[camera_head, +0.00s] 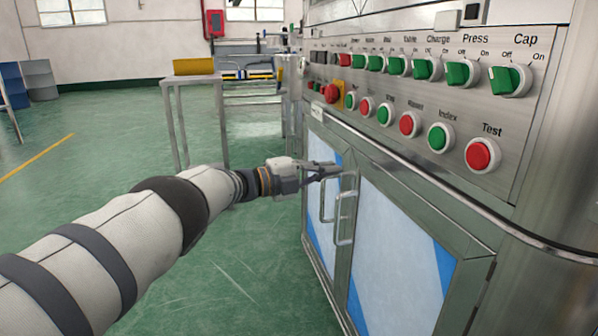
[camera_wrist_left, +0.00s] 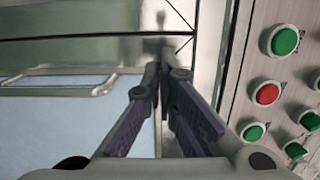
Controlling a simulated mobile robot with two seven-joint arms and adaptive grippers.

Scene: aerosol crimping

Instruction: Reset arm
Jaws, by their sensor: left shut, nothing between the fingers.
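My left arm comes in from the left in the head view, and its gripper (camera_head: 322,172) is in front of the cabinet doors, below the control panel. The gripper also shows in the left wrist view (camera_wrist_left: 162,75), with its fingertips together and nothing between them. In the head view the fingertips overlap the top of the door handles (camera_head: 344,218); I cannot tell whether they touch. The crimping machine's control panel (camera_head: 440,95) carries green knobs, push buttons and a red emergency stop (camera_head: 331,92). My right gripper is in neither view.
The machine's cabinet (camera_head: 400,255) fills the right side. A table (camera_head: 192,80) with a yellow bin (camera_head: 194,66) stands behind at the left. Blue and grey drums (camera_head: 40,80) are at the far left. The green floor (camera_head: 258,240) left of the cabinet is clear.

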